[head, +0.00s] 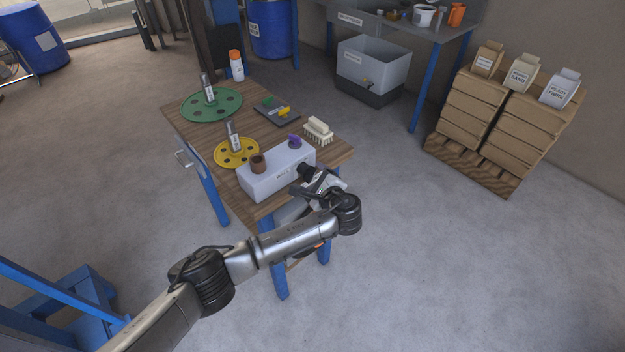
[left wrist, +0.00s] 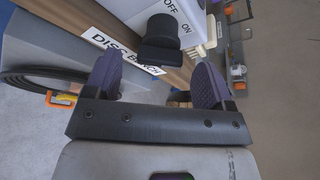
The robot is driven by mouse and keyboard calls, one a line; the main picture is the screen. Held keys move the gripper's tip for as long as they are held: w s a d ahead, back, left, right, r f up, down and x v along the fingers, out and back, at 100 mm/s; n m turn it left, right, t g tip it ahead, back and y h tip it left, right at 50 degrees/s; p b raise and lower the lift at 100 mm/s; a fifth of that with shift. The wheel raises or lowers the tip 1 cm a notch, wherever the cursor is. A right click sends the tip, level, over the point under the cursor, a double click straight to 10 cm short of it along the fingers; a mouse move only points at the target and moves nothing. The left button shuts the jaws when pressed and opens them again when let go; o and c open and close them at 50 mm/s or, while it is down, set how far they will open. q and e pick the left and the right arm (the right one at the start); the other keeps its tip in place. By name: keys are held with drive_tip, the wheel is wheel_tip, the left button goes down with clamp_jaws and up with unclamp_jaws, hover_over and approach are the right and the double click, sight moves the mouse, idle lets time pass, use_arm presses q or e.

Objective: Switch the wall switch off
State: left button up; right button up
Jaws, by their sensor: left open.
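A black rotary switch knob (left wrist: 160,40) sits on a white box face in the left wrist view, with OFF and ON printed beside it. I cannot tell which mark it points to. A DISC BENCH label (left wrist: 118,52) is on the wooden edge below. My left gripper (left wrist: 155,82) is open, its two purple-padded fingers apart on either side of the space just below the knob, with nothing between them. In the head view my left gripper (head: 318,186) is at the near right end of the white box (head: 277,174), and the arm partly hides that end. My right gripper is not in view.
The wooden bench (head: 185,122) carries a green disc (head: 190,108), a yellow disc (head: 224,158), a brush (head: 318,131) and a white bottle (head: 236,70). A dark cable (left wrist: 38,80) shows at the left of the wrist view. Open floor lies right of the bench.

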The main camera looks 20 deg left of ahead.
use_arm(q)
drive_tip(key=shift+x, duration=1)
drive_tip(key=c, duration=0.9)
drive_tip(key=shift+c, duration=0.2)
